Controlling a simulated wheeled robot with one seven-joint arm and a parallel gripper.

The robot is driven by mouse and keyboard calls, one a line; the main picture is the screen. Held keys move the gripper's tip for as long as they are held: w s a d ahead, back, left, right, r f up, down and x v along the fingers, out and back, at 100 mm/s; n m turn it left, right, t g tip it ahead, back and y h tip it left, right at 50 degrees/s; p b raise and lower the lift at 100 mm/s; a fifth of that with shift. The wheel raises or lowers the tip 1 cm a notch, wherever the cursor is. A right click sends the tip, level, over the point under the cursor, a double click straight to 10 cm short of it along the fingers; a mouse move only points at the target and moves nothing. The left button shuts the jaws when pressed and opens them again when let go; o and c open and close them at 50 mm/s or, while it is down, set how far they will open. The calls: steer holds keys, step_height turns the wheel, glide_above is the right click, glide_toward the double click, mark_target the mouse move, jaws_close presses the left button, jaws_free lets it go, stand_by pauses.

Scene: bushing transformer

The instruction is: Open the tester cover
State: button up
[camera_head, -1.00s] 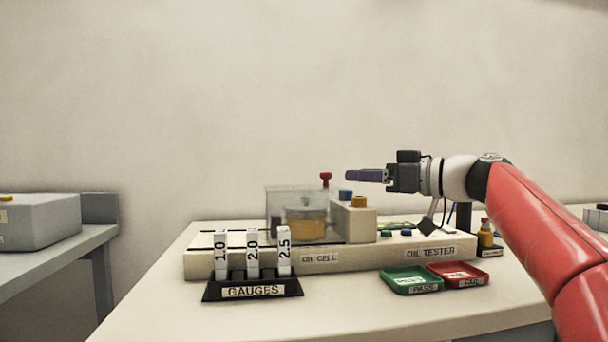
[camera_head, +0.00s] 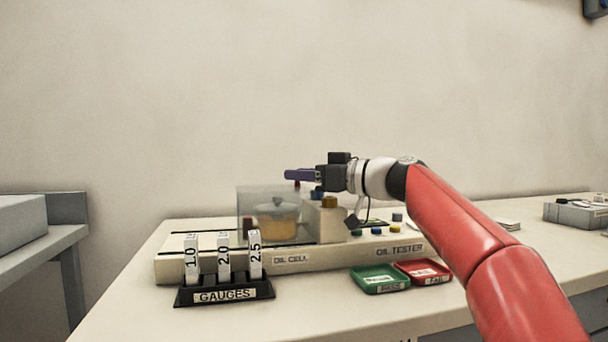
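The oil tester (camera_head: 345,256) is a long cream unit on the table. Its clear cover (camera_head: 249,207) stands over the oil cell at the left part and looks closed. A cup of amber oil (camera_head: 277,222) shows through it. A small red knob (camera_head: 297,184) is at the cover's upper right. My gripper (camera_head: 298,175) is level, pointing left, with its purple fingers at the red knob and overlapping its top in the picture. The fingers show side-on, so I cannot tell their gap or whether they touch the knob.
A black rack of gauges (camera_head: 225,296) marked 1.0, 2.0 and 2.5 stands in front of the tester. A green tray (camera_head: 380,279) and a red tray (camera_head: 424,272) lie to its right. A grey box (camera_head: 574,214) stands at far right. The table front is clear.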

mark_target(242, 189)
jaws_close()
steer(key=s+a, duration=0.1)
steer(key=a, duration=0.3)
steer(key=s+a+b, duration=0.1)
steer(key=a, duration=0.3)
steer(key=s+a+b, duration=0.1)
steer(key=a, duration=0.3)
steer(key=shift+s, duration=0.2)
steer(key=shift+o, duration=1.7)
jaws_free()
steer(key=shift+d, duration=0.1)
